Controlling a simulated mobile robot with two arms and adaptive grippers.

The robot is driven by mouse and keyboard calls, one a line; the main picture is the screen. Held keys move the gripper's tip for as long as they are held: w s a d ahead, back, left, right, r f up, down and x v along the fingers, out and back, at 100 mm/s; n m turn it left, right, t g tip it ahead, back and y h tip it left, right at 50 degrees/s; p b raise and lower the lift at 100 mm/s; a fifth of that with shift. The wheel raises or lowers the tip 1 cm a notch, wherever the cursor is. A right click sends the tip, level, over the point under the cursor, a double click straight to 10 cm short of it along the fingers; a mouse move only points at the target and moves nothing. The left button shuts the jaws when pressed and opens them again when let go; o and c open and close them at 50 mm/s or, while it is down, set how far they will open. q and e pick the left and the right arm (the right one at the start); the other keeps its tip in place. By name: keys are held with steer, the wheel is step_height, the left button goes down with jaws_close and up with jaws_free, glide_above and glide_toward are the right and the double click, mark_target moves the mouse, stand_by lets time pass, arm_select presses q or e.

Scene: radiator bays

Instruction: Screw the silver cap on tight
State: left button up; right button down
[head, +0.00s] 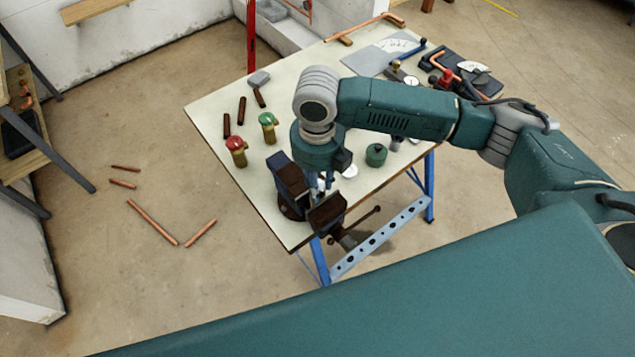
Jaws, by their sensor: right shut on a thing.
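My right gripper (325,187) points down over the vise (290,185) at the near corner of the workbench. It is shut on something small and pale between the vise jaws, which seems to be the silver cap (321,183). The fingers and wrist hide most of it, so I cannot tell how it sits or what is under it. My left gripper is not in view.
On the workbench (215,105) stand brass valves with a red top (236,150) and a green top (268,127). A green pot (376,155) and a white round piece (350,171) are right of my wrist. Dark tubes lie left; tools lie at the back right. Copper pipes (153,222) lie on the floor.

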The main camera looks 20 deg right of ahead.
steer(key=m, duration=0.6)
steer(key=shift+f, duration=0.1)
steer(key=m, duration=1.2)
steer(key=shift+m, duration=0.4)
steer(key=m, duration=0.5)
steer(key=c, duration=1.5)
jaws_free()
steer(key=shift+c, duration=0.2)
